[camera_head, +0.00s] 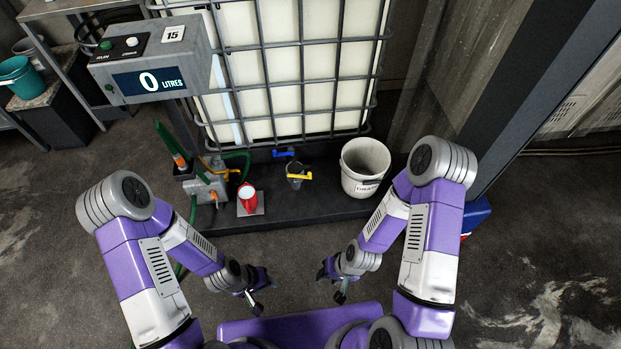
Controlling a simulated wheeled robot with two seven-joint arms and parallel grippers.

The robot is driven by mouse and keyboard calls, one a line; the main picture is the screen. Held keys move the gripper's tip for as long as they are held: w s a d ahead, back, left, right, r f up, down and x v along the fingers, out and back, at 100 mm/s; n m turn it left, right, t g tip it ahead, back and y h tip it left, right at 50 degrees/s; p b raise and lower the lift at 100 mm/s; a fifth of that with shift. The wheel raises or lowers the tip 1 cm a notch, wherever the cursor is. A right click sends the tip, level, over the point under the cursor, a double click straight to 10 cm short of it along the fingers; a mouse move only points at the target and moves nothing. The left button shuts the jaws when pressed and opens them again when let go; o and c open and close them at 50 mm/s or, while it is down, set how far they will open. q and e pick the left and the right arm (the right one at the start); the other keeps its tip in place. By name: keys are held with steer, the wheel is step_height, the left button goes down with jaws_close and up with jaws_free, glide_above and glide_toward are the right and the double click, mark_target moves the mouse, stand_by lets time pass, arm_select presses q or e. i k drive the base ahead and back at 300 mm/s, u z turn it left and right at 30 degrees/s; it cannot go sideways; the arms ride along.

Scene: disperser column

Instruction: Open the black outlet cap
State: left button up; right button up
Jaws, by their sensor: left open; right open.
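The tank outlet (295,168) is a small dark fitting low at the front of the caged white tank (290,80). A yellow lever (299,177) lies across its front and a blue lever (284,153) sits just behind it. The black cap is too small and dark to tell apart from the outlet fitting. My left gripper (264,294) is open and empty, in front of the outlet and lower left. My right gripper (331,285) is open and empty, lower right of the outlet. Both are well apart from it.
A white bucket (364,180) stands right of the outlet on the dark plinth (330,207). A red jug (247,195) stands left of it, beside a grey pump with green hoses (205,180). A display box (152,70) reads 0 litres at upper left. The floor before the plinth is clear.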

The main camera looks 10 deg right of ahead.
mark_target(294, 168)
steer(key=z, duration=0.25)
steer(key=i, duration=1.25)
steer(key=u, duration=0.8)
